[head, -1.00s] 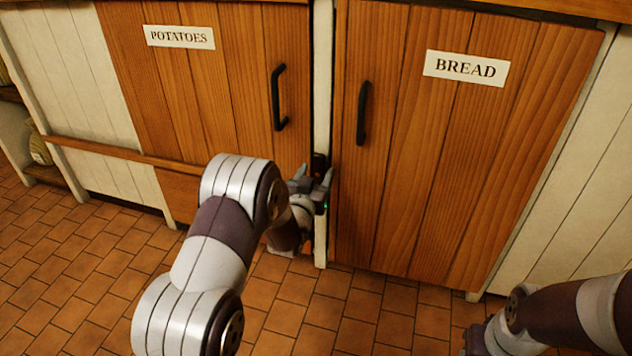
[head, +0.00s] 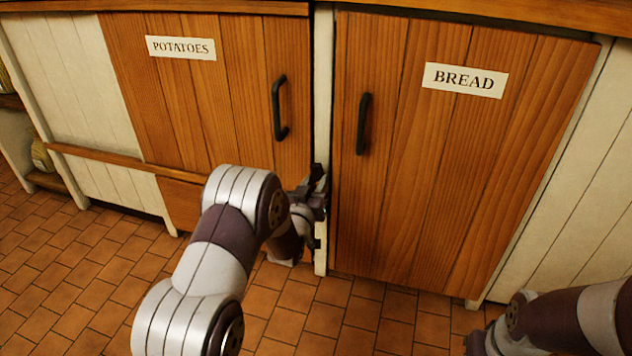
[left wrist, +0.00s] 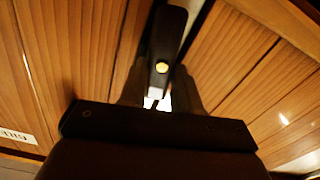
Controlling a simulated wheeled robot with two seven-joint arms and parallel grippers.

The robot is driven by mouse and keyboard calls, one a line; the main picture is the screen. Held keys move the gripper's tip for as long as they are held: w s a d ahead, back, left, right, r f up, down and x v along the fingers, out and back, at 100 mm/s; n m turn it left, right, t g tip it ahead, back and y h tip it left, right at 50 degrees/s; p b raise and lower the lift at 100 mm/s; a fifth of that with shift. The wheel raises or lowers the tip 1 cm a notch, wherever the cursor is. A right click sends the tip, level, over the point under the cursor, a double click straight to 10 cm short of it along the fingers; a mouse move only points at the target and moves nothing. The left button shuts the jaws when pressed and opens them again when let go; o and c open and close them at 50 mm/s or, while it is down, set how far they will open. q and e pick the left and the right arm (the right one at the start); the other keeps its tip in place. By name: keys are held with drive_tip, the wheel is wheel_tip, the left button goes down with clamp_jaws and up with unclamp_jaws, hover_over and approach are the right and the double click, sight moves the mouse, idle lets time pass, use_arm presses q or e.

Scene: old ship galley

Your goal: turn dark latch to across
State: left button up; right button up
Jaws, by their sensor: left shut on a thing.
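The dark latch (head: 318,171) is on the white post (head: 322,120) between the two wooden doors, low down. In the left wrist view the latch (left wrist: 169,32) has a brass-coloured pivot and runs roughly lengthwise along the post; its exact angle is hard to tell. My left gripper (head: 316,194) is at the post, shut on the latch, with a finger on each side in the left wrist view (left wrist: 158,92). The gripper hides the latch's lower part in the head view. My right gripper (head: 478,342) is at the bottom edge, partly out of frame; its fingers are unclear.
The POTATOES door (head: 215,110) and the BREAD door (head: 450,165) look closed, each with a black handle, the left handle (head: 279,108) and the right handle (head: 363,124). The tiled floor (head: 90,265) below is clear. A shelf with a jar (head: 41,153) stands far left.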

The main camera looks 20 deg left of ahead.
use_arm(q)
drive_tip(key=n+p, duration=0.1)
drive_tip(key=n, duration=0.2)
drive_tip(key=shift+a+n+p, duration=0.15)
drive_tip(key=shift+n+p, duration=0.15)
drive_tip(key=shift+p, duration=0.1)
drive_tip(key=n+p, duration=0.1)
drive_tip(key=n, duration=0.1)
drive_tip(key=n+p, duration=0.1)
drive_tip(key=n, duration=0.1)
drive_tip(key=shift+a+f+n, duration=0.1)
drive_tip(key=shift+a+n, duration=0.1)
drive_tip(key=shift+n, duration=0.1)
drive_tip(key=n, duration=0.1)
drive_tip(key=n+p, duration=0.1)
drive_tip(key=n, duration=0.1)
drive_tip(key=shift+f+n+p, duration=0.2)
drive_tip(key=shift+n+p, duration=0.1)
drive_tip(key=shift+a+f+n+p, duration=0.15)
drive_tip(key=shift+n+p, duration=0.15)
drive_tip(key=shift+n, duration=0.65)
drive_tip(key=shift+d+f+n+p, duration=0.1)
drive_tip(key=shift+n+p, duration=0.2)
drive_tip(key=shift+n, duration=0.65)
drive_tip(key=o, duration=1.1)
drive_tip(key=shift+c, duration=0.2)
drive_tip(key=shift+s, duration=0.1)
